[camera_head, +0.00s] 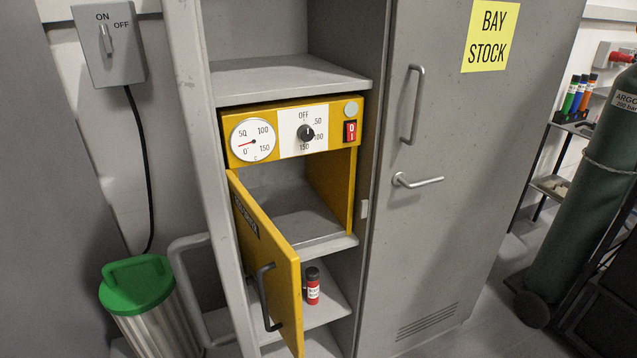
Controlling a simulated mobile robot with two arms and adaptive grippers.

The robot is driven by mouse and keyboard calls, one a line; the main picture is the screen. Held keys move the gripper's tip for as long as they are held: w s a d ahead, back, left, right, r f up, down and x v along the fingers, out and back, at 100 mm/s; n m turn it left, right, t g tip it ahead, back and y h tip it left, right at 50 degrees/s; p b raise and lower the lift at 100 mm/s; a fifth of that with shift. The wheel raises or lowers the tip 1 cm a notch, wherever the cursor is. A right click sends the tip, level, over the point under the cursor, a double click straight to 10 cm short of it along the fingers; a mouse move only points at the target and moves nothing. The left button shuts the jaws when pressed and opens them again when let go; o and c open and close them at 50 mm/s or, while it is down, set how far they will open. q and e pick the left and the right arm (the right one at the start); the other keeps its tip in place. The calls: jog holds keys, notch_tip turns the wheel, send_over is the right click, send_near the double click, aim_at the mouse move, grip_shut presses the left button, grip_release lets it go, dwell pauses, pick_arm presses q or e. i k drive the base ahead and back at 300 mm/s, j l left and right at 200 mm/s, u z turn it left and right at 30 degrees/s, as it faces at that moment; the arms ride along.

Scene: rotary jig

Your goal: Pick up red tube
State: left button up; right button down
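A small red tube (313,291) with a black cap and a white label stands upright on the lower shelf (332,306) of the open grey cabinet. It is just right of the edge of the open yellow oven door (266,262), which partly screens that shelf from the left. Neither of my grippers shows in the head view.
The yellow oven (292,131) above has an empty chamber. Its door with a dark handle stands open toward me. The right cabinet door (440,190) is grey with handles. A green-lidded bin (136,284) stands left. A green gas cylinder (590,190) and several tubes (580,92) are at right.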

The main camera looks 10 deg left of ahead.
aim_at(312, 273)
jog(key=i+l+u, duration=0.15)
jog(key=u, duration=0.15)
jog(key=i+l+u, duration=0.25)
jog(key=l, duration=0.15)
jog(key=l+u, duration=0.3)
jog(key=i+l+u, duration=0.1)
jog(key=l+u, duration=0.15)
jog(key=l, duration=0.8)
jog(key=i+u, duration=0.05)
